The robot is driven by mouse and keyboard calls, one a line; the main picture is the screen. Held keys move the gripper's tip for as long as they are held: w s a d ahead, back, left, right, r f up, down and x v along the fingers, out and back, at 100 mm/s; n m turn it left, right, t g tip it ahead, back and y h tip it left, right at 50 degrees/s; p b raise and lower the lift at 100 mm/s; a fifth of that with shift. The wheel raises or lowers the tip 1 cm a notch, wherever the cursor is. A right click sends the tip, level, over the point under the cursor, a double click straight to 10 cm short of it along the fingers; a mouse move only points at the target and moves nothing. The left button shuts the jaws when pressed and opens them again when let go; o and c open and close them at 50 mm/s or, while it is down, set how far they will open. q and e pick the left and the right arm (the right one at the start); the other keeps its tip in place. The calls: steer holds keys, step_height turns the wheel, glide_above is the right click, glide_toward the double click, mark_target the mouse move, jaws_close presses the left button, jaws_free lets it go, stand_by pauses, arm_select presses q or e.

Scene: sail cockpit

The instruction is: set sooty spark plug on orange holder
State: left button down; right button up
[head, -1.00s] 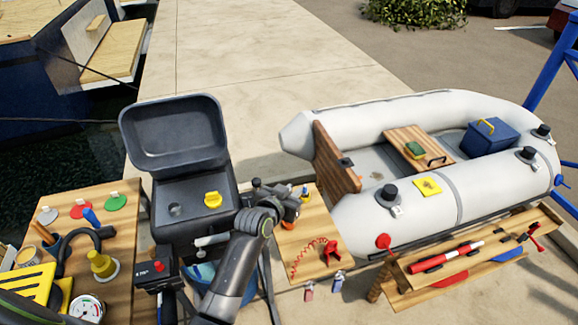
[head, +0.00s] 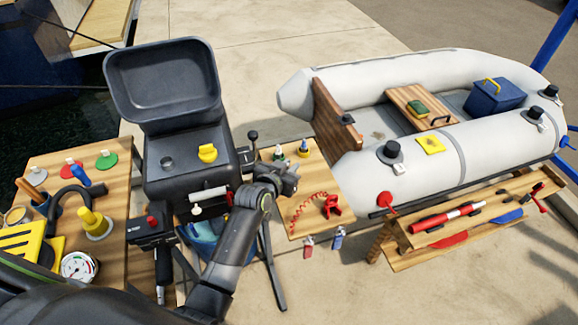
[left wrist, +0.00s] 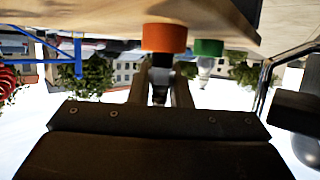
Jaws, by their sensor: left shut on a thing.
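The orange holder (left wrist: 164,38) hangs from the top of the upside-down left wrist view, on the wooden board. My left gripper (left wrist: 161,75) is right at it, shut on the sooty spark plug (left wrist: 159,88), a dark narrow piece between the fingers. The plug is in line with the orange holder and its end seems to meet it; I cannot tell if it is seated. In the head view my left gripper (head: 288,180) is over the small wooden table, and hides the orange holder and plug. My right gripper is not in view.
A green holder (left wrist: 208,47) with a pale plug (left wrist: 205,66) stands close beside. A blue-and-yellow item (head: 303,149) and a red coiled cord (head: 303,209) are on the small table (head: 322,185). The black outboard-like case (head: 188,165) stands left, the dinghy (head: 400,78) right.

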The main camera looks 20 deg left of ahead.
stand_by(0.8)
arm_select(q)
steer(key=shift+p, duration=0.45)
stand_by(0.3)
stand_by(0.4)
steer(key=shift+f+b, duration=0.45)
steer(key=shift+f, duration=0.15)
steer(key=c, duration=1.6)
jaws_free()
steer(key=shift+s, duration=0.1)
